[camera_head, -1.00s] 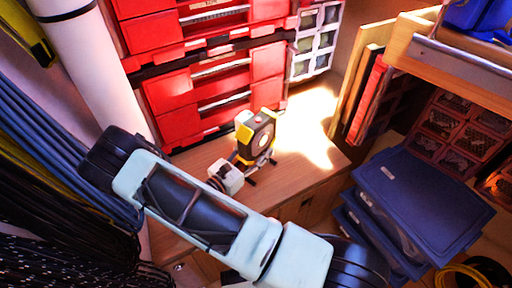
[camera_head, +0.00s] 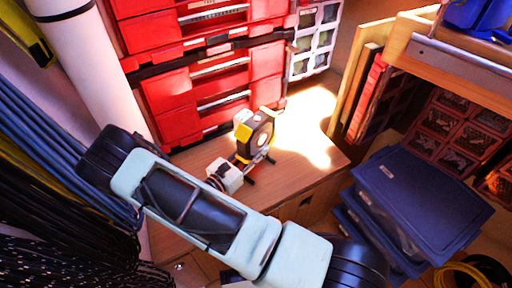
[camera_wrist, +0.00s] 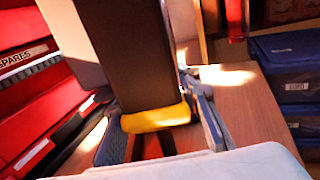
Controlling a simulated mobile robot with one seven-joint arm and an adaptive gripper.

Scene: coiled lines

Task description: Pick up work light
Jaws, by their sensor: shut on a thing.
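The work light (camera_head: 256,132) is a dark, squarish lamp with yellow edges and a round face. In the head view it is at the middle, over the wooden bench top, tilted a little. My gripper (camera_head: 238,168) reaches it from the lower left and is shut on it. In the wrist view the work light (camera_wrist: 130,60) is a large dark block with a yellow lower edge, between the fingers of my gripper (camera_wrist: 155,140). Its lower parts are partly hidden by my gripper, and I cannot tell whether it touches the bench.
The wooden bench top (camera_head: 305,165) is sunlit and clear to the right. Red tool cases (camera_head: 210,90) stack close behind, with a white drawer unit (camera_head: 315,40) beside them. Blue lidded boxes (camera_head: 420,195) stand at the lower right. Coiled cables (camera_head: 50,170) hang at the left.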

